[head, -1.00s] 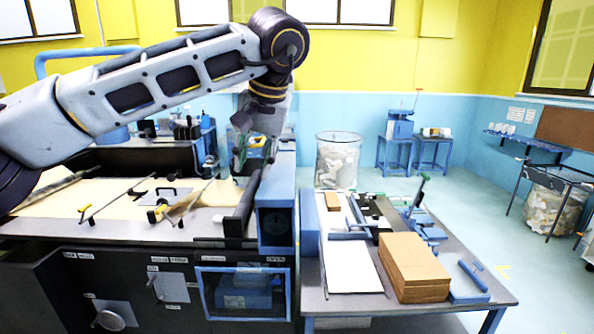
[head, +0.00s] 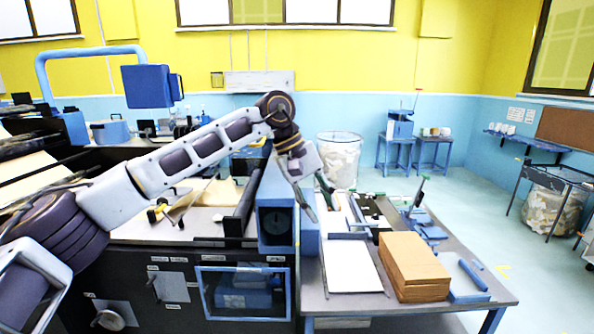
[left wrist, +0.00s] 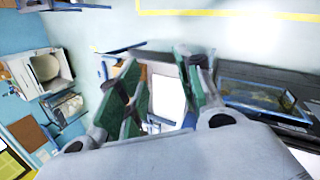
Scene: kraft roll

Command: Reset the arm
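My left arm comes in from the left in the head view. My left gripper (head: 325,212) hangs above the seam between the dark machine and the side table, pointing down and slightly right. In the left wrist view, its two green-padded fingers (left wrist: 157,60) stand apart with nothing between them. The gripper is open and empty, with a white sheet visible beyond the fingers. My right gripper is not in view.
The side table (head: 420,310) holds a white sheet (head: 352,268), a stack of brown sheets (head: 412,265) and small blue tools. A dark machine with a blue-framed window (head: 243,290) stands left of it. A wire bin (head: 340,158) stands behind.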

